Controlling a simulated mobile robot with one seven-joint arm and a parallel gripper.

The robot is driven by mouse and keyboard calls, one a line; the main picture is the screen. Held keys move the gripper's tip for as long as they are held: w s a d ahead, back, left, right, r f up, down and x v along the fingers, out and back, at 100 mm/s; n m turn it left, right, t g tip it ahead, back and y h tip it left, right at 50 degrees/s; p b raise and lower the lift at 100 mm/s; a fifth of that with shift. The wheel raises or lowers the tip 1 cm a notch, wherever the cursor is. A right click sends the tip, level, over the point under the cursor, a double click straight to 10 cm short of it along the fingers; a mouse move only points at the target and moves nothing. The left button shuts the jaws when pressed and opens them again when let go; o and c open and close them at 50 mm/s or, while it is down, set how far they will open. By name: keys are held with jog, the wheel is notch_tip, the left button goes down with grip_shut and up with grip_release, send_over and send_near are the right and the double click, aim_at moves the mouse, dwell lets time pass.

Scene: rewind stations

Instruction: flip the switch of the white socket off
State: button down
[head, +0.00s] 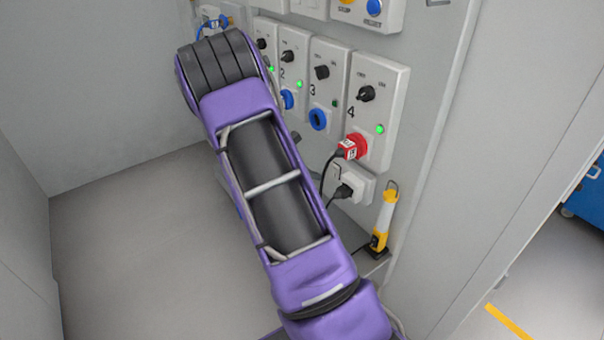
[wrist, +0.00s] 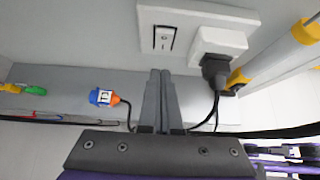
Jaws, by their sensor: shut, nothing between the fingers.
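The white socket (head: 366,188) is low on the grey wall panel, right of my arm in the head view. It also fills the top of the wrist view (wrist: 195,14). Its rocker switch (wrist: 164,39) is on the left half, with a black plug (wrist: 215,70) in the right half. Which way the rocker is pressed, I cannot tell. My gripper (wrist: 160,74) is shut and empty, its fingertips just below the switch in the wrist picture. Whether they touch the socket is unclear. My arm hides the gripper in the head view.
Numbered panels with knobs and green lamps stand above the socket; a red plug (head: 350,148) sits in panel 4. A yellow-and-white lamp (head: 384,222) stands to the right. An orange-blue connector (wrist: 103,97) is left of my fingers. Black cables hang close by.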

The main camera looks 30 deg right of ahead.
aim_at(334, 167)
jog(key=d, duration=0.4)
jog(key=shift+w+d+f, duration=0.1)
jog(key=shift+w+d, duration=0.1)
jog(key=shift+d, duration=0.2)
jog(key=shift+d+r+p, duration=0.1)
jog(key=shift+r+p, duration=0.2)
jog(key=shift+p, duration=0.45)
jog(key=p, duration=0.1)
jog(key=y+p, duration=0.1)
jog(key=shift+d+r+p, duration=0.15)
jog(key=shift+d+p, duration=0.1)
jog(key=shift+p, duration=0.1)
jog(key=shift+y, duration=0.3)
jog(key=shift+f, duration=0.4)
jog(key=shift+r+p, duration=0.55)
jog(key=shift+r, duration=0.3)
